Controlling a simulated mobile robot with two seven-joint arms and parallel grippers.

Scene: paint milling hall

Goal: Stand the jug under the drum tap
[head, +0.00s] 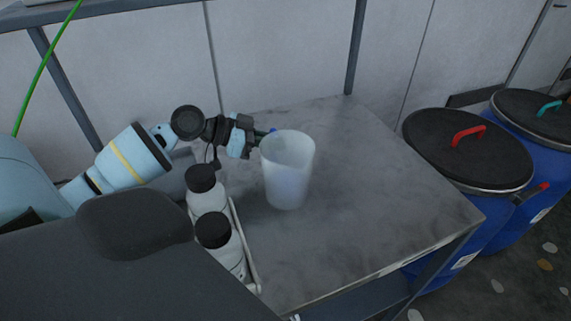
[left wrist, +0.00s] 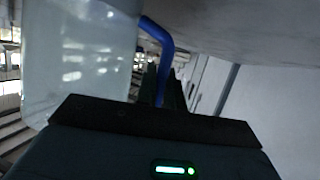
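The jug (head: 288,172) is a translucent whitish vessel with a blue handle (left wrist: 163,45). It is upright over the grey bench top (head: 365,165), near its middle; I cannot tell whether its base touches. A faint bluish patch shows low in its wall. My left gripper (head: 258,138) reaches in from the left at the jug's upper rim. In the left wrist view its dark fingers (left wrist: 160,88) are closed around the handle, with the jug body (left wrist: 75,60) to the left. No tap is clearly visible. My right gripper is not in view.
Two white bottles with black caps (head: 201,178) (head: 213,229) stand in a pale tray (head: 247,250) left of the jug. Blue drums with black lids (head: 468,150) (head: 537,112) stand right of the bench, one with a red handle, one teal. The bench's right part is clear.

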